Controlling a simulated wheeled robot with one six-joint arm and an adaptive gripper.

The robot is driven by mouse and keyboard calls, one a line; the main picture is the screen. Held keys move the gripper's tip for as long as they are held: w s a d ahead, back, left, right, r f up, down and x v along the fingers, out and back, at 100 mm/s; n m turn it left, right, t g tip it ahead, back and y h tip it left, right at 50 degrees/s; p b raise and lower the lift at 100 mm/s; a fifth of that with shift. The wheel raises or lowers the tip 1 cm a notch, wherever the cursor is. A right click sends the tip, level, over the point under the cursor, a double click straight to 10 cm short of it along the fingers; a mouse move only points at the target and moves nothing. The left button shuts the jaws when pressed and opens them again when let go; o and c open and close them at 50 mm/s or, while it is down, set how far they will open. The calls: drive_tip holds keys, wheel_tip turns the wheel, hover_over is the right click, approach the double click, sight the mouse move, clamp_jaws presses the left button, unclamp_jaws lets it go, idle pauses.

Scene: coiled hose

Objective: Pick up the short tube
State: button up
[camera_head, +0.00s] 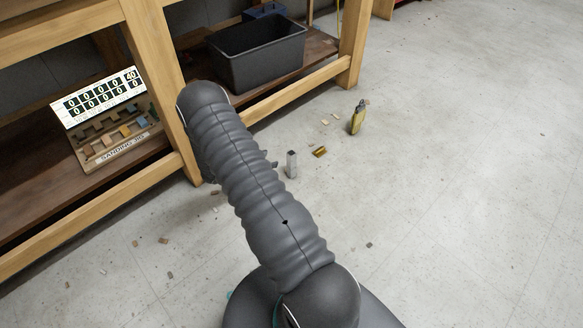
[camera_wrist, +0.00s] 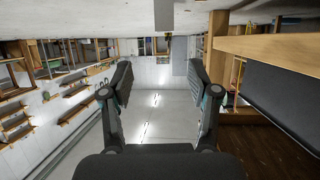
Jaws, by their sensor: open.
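The short tube is a small square-section, light grey piece (camera_head: 292,165) with a dark opening on top. It stands upright on the concrete floor, just right of my arm in the head view. In the wrist view, which is upside down, a grey upright piece (camera_wrist: 164,15) at the top edge looks like the same tube, cut off by the frame. My gripper (camera_wrist: 160,80) is open with nothing between its fingers. The tube appears above the gap between the fingertips, apart from them.
A wooden shelf unit (camera_head: 165,90) stands at left with a black bin (camera_head: 258,55) and a sanding sample board (camera_head: 110,130). A yellow lighter-like object (camera_head: 358,117) and a brown-gold piece (camera_head: 320,151) lie right of the tube. Small debris is scattered.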

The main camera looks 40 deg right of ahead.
approach(294, 153)
drive_tip(key=d, duration=0.4)
drive_tip(key=shift+d+f+b, duration=0.2)
drive_tip(key=shift+d+f, duration=0.6)
drive_tip(key=shift+d, duration=0.25)
drive_tip(key=shift+d+f+b, duration=0.2)
drive_tip(key=shift+d+f, duration=0.6)
drive_tip(key=shift+d, duration=0.3)
clamp_jaws()
